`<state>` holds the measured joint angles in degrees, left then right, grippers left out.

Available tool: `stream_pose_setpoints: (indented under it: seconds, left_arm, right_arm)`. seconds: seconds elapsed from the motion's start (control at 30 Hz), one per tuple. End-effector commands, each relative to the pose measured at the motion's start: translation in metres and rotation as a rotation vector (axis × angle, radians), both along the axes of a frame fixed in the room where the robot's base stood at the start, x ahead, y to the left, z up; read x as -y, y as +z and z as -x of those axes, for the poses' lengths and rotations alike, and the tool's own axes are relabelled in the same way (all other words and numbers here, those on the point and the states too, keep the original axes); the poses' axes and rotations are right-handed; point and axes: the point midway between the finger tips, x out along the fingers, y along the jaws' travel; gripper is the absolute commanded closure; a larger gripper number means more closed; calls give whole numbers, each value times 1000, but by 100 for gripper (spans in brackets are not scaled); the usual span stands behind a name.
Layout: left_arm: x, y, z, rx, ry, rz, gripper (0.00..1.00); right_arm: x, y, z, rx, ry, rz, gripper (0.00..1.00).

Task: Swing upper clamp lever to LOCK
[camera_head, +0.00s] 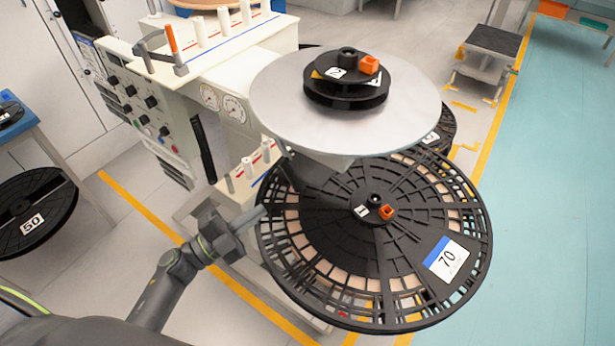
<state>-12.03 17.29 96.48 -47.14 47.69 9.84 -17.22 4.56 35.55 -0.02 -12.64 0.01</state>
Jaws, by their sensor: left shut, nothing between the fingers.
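The upper hub (345,93) is a black stepped disc with a white label, on a round grey plate (290,110). A small orange piece (369,64), which looks like the upper clamp lever, sits on top beside a black knob (347,58). Its LOCK marking cannot be read. Below, a large black reel (330,240) labelled 70 has a smaller hub with another orange piece (386,211). My left gripper (262,212) is shut and empty at the reel's left edge, below and left of the upper hub. Whether it touches the reel is unclear. My right gripper is not in view.
A cream machine cabinet (140,100) with black knobs and gauges stands at the left rear. An orange-handled part (171,40) rises from its top. A black reel labelled 50 (35,215) is at far left. Teal floor (550,200) at right is mostly clear.

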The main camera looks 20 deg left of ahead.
Motion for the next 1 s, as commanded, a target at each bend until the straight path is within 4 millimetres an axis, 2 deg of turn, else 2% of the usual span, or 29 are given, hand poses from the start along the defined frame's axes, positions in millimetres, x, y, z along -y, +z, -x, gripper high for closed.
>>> stream_pose_setpoints:
  seconds: [0.03,0.1,0.27,0.7,0.8,1.0]
  left_arm:
    - [5,11,3,28,-27,-16,100]
    - [10,17,6,50,-50,-30,100]
    - [20,25,-3,57,-57,-31,100]
    - [82,48,-63,53,-57,-29,100]
    - [67,34,-68,48,-55,-34,100]
    - [55,26,-76,51,-55,-32,100]
  right_arm:
    - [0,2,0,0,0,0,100]
    - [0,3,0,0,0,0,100]
    - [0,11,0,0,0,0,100]
    - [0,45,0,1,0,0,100]
    - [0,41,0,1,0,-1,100]
    - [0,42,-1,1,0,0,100]
